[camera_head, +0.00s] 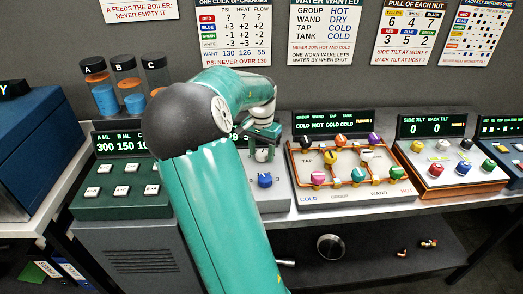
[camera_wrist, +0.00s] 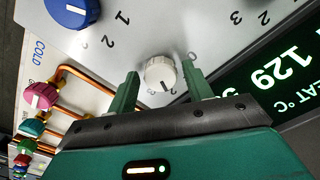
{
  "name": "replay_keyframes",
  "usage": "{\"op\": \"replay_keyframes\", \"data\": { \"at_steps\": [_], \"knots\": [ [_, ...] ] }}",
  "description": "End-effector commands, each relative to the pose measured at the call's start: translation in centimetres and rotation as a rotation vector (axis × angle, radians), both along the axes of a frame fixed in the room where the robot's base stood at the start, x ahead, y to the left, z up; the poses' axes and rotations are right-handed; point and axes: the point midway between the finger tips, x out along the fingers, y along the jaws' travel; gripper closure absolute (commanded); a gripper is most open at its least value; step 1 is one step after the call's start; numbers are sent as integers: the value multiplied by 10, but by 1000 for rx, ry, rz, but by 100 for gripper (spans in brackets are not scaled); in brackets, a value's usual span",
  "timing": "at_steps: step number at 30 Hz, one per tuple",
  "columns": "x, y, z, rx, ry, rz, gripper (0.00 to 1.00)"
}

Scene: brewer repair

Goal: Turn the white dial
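The white dial (camera_wrist: 161,73) sits on a pale panel in the wrist view, with a dark pointer mark on its face and small numerals around it. My gripper (camera_wrist: 160,82) is open, with one green finger to each side of the dial and gaps showing between them. I cannot tell how deep the fingertips reach beside it. In the head view the white dial (camera_head: 262,155) shows just below my gripper (camera_head: 263,143); my arm hides part of its panel.
A blue dial (camera_head: 265,180) is close by on the same panel, and a lit display (camera_wrist: 285,80) reads 129. To the right is a pipe board (camera_head: 347,192) with several coloured knobs. To the left is a green button panel (camera_head: 118,203). Jars (camera_head: 103,95) stand behind it.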

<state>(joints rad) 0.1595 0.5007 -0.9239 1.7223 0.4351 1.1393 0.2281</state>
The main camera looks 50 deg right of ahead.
Motion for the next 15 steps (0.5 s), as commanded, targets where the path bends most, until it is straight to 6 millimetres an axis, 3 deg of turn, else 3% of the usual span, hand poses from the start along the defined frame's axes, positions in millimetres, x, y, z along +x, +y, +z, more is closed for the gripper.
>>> {"op": "replay_keyframes", "data": {
  "at_steps": [1,5,15],
  "knots": [
    [0,0,0,0,0,0,60],
    [0,0,0,0,0,0,86],
    [0,0,1,0,-2,34,87]
  ]
}}
